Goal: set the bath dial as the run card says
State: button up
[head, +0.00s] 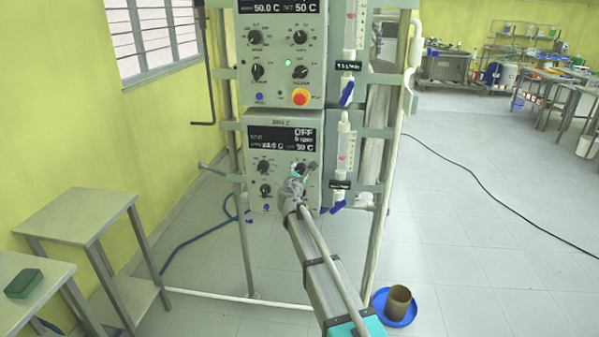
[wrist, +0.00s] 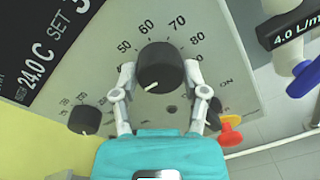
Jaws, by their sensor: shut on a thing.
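The bath dial is a black knob (wrist: 161,68) with a white pointer line, ringed by printed numbers from about 40 to 80. Its pointer faces the lower left in the wrist view. My gripper (wrist: 160,76) has one finger on each side of the knob and is shut on it. In the head view my gripper (head: 303,170) reaches the right side of the lower control box (head: 257,192) and hides most of the dial. No run card is legible.
Another black knob (wrist: 84,120) sits left of the dial. A red-and-yellow knob (wrist: 230,133) is close to the right finger. Right of the box is a flow tube (head: 343,150) with a blue valve (head: 338,207). A similar upper box (head: 281,55) is above.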

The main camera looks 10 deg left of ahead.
jog(key=m, duration=0.7)
jog(key=shift+w+a+y, duration=0.1)
jog(key=shift+y, duration=0.2)
jog(key=m, duration=0.3)
jog(key=shift+m, duration=0.3)
jog(key=m, duration=0.3)
jog(key=shift+y, duration=0.3)
jog(key=m, duration=0.3)
jog(key=shift+m, duration=0.4)
jog(key=m, duration=0.3)
jog(key=shift+m, duration=0.4)
jog(key=m+b, duration=0.1)
jog(key=m, duration=0.5)
jog(key=shift+m+t, duration=0.3)
jog(key=shift+m, duration=0.1)
jog(key=shift+d, duration=0.2)
